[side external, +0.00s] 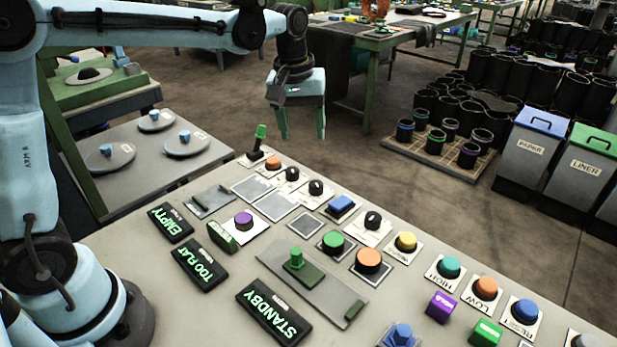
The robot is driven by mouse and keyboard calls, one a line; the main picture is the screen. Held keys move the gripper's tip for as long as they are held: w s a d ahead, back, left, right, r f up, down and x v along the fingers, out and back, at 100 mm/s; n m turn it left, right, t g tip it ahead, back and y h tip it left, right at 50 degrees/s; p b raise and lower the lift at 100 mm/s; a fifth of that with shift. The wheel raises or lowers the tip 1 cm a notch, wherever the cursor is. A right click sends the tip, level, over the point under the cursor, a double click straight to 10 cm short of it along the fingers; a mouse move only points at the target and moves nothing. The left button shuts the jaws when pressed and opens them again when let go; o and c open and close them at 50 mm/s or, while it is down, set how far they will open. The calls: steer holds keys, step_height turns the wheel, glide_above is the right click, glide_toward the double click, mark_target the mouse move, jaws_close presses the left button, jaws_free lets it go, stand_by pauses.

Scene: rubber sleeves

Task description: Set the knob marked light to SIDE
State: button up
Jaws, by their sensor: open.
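My gripper (302,132) hangs in the air near the back edge of the control panel (185,290), its green fingers apart and pointing down with nothing between them. Three black rotary knobs stand on pale plates: one knob (291,173), a second beside it (316,187), and a third farther right (373,220). Each has a light pointer mark. The plate lettering is too small to read, so I cannot tell which knob is marked light or its setting. The gripper is above and apart from all of them.
A green-handled lever (259,140) stands upright near the gripper. Lit signs, including STANDBY (273,311), line the near left. Air above the panel is clear.

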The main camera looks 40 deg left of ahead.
steer(key=n+g, duration=0.2)
glide_above(316, 183)
step_height(316, 183, down, 3)
step_height(316, 183, down, 12)
steer(key=shift+f, duration=0.2)
steer(key=shift+c, duration=0.4)
steer(key=c, duration=1)
